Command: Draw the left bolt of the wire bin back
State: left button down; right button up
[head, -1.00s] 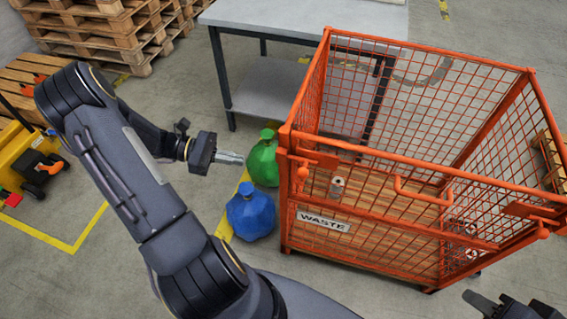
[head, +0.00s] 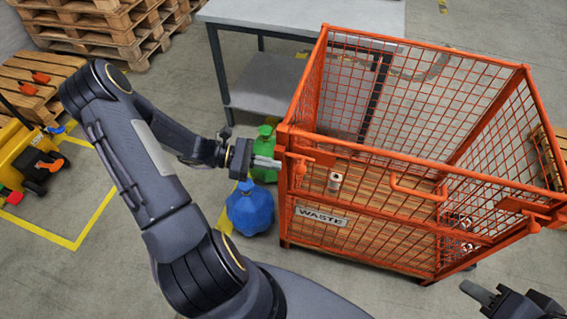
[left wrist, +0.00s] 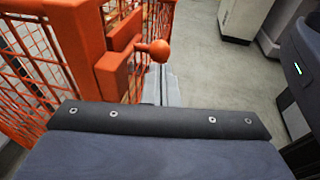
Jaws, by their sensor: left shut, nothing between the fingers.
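The orange wire bin (head: 360,240) stands right of centre in the head view, with a WASTE plate on its front. Its left bolt (head: 315,156) is at the front left top corner. In the left wrist view the left bolt's round knob (left wrist: 159,50) sticks out to the right of its orange bracket. My left gripper (head: 278,164) is shut and empty, its fingertips close to the bin's left corner post. In the left wrist view its fingers (left wrist: 161,85) point toward the knob; I cannot tell whether they touch. My right gripper (head: 478,291) is at the lower right, its jaws unclear.
A green bag (head: 264,150) and a blue bag (head: 250,209) lie on the floor left of the bin. A grey table (head: 300,15) stands behind. Pallets (head: 100,30) are stacked at the back left. A small can-like item (head: 335,181) is inside the bin.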

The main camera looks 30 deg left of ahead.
aim_at(299, 171)
pick_arm(q)
jog(key=x, duration=0.3)
jog(key=shift+w+d+p, duration=0.15)
jog(key=shift+d+p, duration=0.1)
jog(key=shift+p, duration=0.05)
jog(key=d, duration=0.2)
jog(key=w+d+b, duration=0.1)
jog(key=d, duration=0.1)
jog(key=shift+d+f, duration=0.1)
jog(key=shift+d, duration=0.35)
